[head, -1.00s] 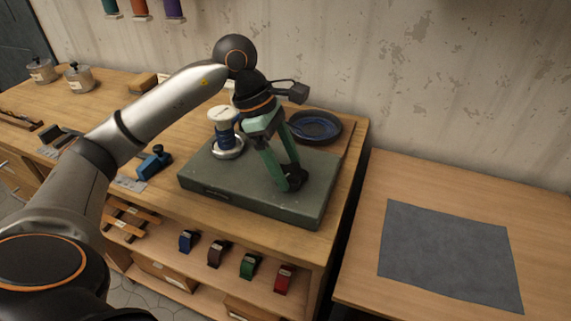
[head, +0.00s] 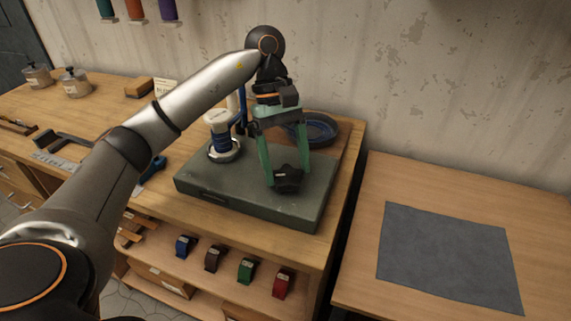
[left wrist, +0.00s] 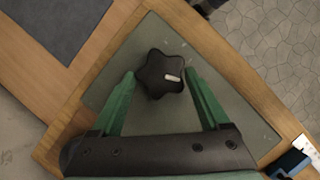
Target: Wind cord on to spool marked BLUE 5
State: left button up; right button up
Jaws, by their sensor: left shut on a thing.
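The spool (head: 220,137) stands upright on the grey-green winder box (head: 240,195). It has a pale top and blue cord wound round its middle; its marking is too small to read. A black star-shaped knob (head: 288,179) sits at the box's right part. My left gripper (head: 286,170) points down with its green fingers shut on this knob. In the left wrist view the knob (left wrist: 160,74), with a pale mark, lies between the fingertips. A dark dish (head: 322,129) with blue cord stands behind the gripper, partly hidden. My right gripper is not in view.
Several coloured items, including a red one (head: 283,284), sit on the shelf below. A blue tool (head: 154,168) lies left of the box, partly behind my arm. A grey mat (head: 440,255) lies on the clear right-hand table.

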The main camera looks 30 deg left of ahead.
pick_arm(q)
jog(key=shift+m, duration=0.5)
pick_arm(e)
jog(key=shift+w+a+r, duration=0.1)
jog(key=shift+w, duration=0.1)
pick_arm(q)
jog(key=o, duration=1.2)
jog(key=shift+o, duration=0.2)
jog(key=p+v, duration=0.5)
jog(key=v, duration=0.7)
jog(key=shift+w+r, duration=0.25)
jog(key=shift+w, duration=0.05)
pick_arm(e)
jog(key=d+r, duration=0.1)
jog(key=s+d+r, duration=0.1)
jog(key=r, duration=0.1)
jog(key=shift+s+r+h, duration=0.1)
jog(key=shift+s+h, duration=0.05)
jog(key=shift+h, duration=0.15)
pick_arm(q)
jog(key=shift+d, duration=0.15)
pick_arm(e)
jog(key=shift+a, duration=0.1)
